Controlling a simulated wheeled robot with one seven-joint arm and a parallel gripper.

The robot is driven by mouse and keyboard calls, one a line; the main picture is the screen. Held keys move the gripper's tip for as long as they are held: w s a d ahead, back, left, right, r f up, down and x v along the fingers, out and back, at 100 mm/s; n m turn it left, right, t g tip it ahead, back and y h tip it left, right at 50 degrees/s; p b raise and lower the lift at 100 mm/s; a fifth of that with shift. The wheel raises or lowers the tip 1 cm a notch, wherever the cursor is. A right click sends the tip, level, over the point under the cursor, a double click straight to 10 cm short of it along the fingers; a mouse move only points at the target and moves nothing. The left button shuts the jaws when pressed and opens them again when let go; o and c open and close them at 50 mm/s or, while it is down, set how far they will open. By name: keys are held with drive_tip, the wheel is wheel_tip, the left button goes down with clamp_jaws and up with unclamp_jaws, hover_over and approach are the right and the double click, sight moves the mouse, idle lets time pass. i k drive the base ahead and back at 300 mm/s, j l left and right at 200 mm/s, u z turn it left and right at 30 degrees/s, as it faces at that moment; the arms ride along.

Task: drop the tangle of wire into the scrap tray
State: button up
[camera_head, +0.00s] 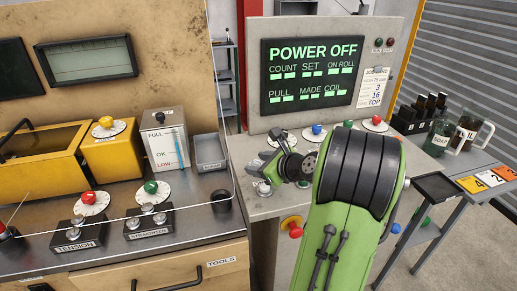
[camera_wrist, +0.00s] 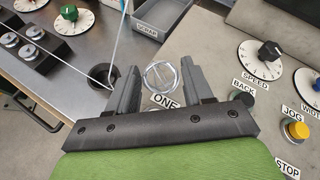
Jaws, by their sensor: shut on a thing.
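The tangle of wire (camera_wrist: 162,75) is a small ball of shiny silvery loops. In the wrist view it sits between the fingers of my gripper (camera_wrist: 160,78), which is shut on it above the console, over a label reading ONE. In the head view my gripper (camera_head: 268,168) is above the left part of the control console; I cannot make the wire out there. The scrap tray (camera_head: 209,166) is a small grey open tray on the bench, left of my gripper. It also shows, labelled SCRAP, at the top of the wrist view (camera_wrist: 148,28).
A grey level gauge box (camera_head: 166,139) stands left of the tray. A dark round cup (camera_head: 221,201) is in front of the tray. A thin pale wire line crosses above the bench near the tray. The console (camera_head: 250,150) carries dials and buttons under my gripper.

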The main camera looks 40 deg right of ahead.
sight(213, 153)
drive_tip(key=z, duration=0.75)
drive_tip(key=i+j+z, duration=0.1)
drive_tip(key=j+z, duration=0.15)
drive_tip(key=j, duration=0.2)
drive_tip(key=i+j+z, duration=0.1)
drive_tip(key=j+z, duration=0.2)
drive_tip(key=j, duration=0.15)
